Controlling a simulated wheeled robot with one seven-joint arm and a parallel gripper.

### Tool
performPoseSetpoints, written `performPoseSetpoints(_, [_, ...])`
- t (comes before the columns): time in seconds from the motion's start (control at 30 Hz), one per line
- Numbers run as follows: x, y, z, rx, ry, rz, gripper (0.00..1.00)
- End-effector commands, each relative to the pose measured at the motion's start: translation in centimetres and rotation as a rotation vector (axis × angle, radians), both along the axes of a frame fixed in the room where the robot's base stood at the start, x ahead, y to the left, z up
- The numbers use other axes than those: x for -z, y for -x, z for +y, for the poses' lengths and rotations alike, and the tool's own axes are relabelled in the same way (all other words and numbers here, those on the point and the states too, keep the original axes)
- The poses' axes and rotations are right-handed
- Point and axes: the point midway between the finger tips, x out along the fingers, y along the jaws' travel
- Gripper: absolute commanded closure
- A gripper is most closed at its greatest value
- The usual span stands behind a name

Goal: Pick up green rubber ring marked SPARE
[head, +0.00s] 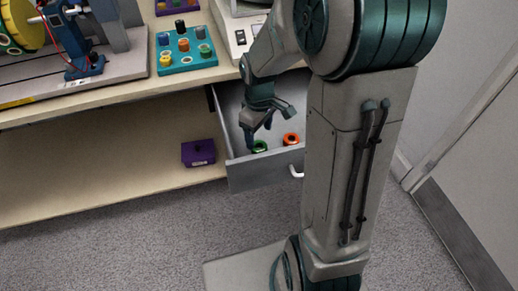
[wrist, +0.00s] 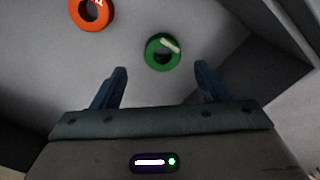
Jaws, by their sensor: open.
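The green ring (wrist: 148,57) lies flat in the open drawer, with a pale label strip on its top whose text I cannot read. It also shows in the head view (head: 259,149), small and low in the drawer. My gripper (wrist: 162,72) is open and empty. In the wrist view the green ring is just beyond and between the two blue fingertips, not touching them. In the head view my gripper (head: 256,136) hangs inside the drawer just above the ring.
An orange ring (wrist: 90,12) lies near the green one, also seen in the head view (head: 290,139). The drawer's front wall (head: 264,168) and sides are close around. A purple box (head: 198,153) sits on the lower shelf. A teal peg tray (head: 186,62) stands on the bench.

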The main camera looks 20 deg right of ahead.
Motion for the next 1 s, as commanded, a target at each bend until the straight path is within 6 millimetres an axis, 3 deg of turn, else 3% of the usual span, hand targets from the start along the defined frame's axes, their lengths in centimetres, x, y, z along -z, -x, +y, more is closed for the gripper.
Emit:
performPoseSetpoints(0.23, [3.9, 0.3, 0.3, 0.0, 0.0, 0.002, 0.32])
performPoseSetpoints(0.57, [4.5, 0.3, 0.3, 0.0, 0.0, 0.0, 0.32])
performPoseSetpoints(0.73, [4.5, 0.3, 0.3, 0.0, 0.0, 0.0, 0.77])
performPoseSetpoints(1.0, [4.5, 0.3, 0.3, 0.0, 0.0, 0.0, 0.8])
